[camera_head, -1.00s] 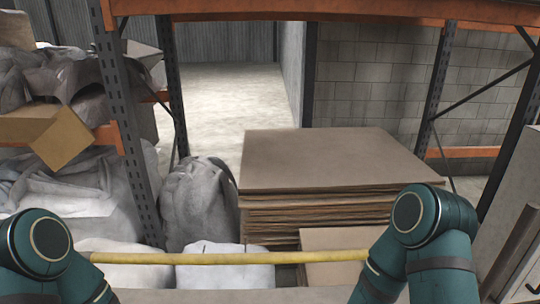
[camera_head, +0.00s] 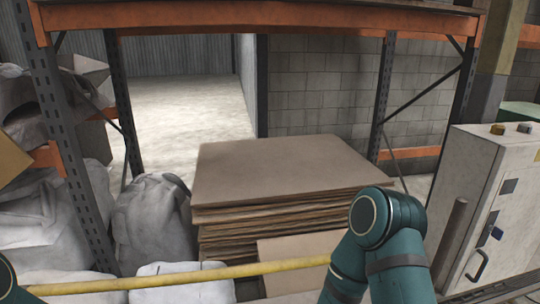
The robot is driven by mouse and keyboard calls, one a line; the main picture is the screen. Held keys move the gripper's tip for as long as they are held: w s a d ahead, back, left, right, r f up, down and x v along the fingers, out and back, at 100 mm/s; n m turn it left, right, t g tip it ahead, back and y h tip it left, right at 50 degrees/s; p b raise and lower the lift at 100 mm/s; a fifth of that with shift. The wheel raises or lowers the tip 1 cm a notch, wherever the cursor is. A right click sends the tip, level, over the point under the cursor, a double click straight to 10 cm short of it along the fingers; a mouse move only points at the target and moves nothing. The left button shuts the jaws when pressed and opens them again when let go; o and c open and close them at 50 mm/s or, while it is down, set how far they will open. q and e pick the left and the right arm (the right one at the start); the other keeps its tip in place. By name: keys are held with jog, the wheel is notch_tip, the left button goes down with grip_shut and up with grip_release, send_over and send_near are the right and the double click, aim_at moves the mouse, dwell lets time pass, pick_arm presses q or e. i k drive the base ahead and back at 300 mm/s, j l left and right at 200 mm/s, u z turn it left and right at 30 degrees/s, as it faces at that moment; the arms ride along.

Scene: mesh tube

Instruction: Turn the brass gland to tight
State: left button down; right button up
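No brass gland can be made out in the head view. Neither of my grippers shows; only a teal link of my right arm at the lower right and a sliver of my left arm at the lower left edge are in view.
A stack of brown sheets (camera_head: 285,170) stands in the middle, with grey sacks (camera_head: 152,220) to its left. A yellow bar (camera_head: 180,279) crosses the front. A pale cabinet (camera_head: 487,205) with a handle and buttons stands at the right.

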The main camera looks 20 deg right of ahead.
aim_at(497, 129)
jog(key=k+l+u, duration=0.1)
jog(key=l, duration=0.7)
jog(key=k+l+u, duration=0.1)
jog(key=l, duration=0.75)
jog(key=k+l+u, duration=0.1)
jog(key=l, duration=0.7)
jog(key=k+l+u, duration=0.1)
jog(key=l, duration=0.7)
jog(key=k+l+u, duration=0.1)
jog(key=k+l, duration=0.2)
jog(key=l, duration=0.45)
jog(key=k+l+u, duration=0.1)
jog(key=k+l, duration=0.15)
jog(key=l, duration=0.5)
jog(key=k+l+u, duration=0.1)
jog(key=k+l, duration=0.15)
jog(key=l, duration=0.5)
jog(key=k+l+u, duration=0.15)
jog(key=k+l, duration=0.15)
jog(key=l, duration=0.45)
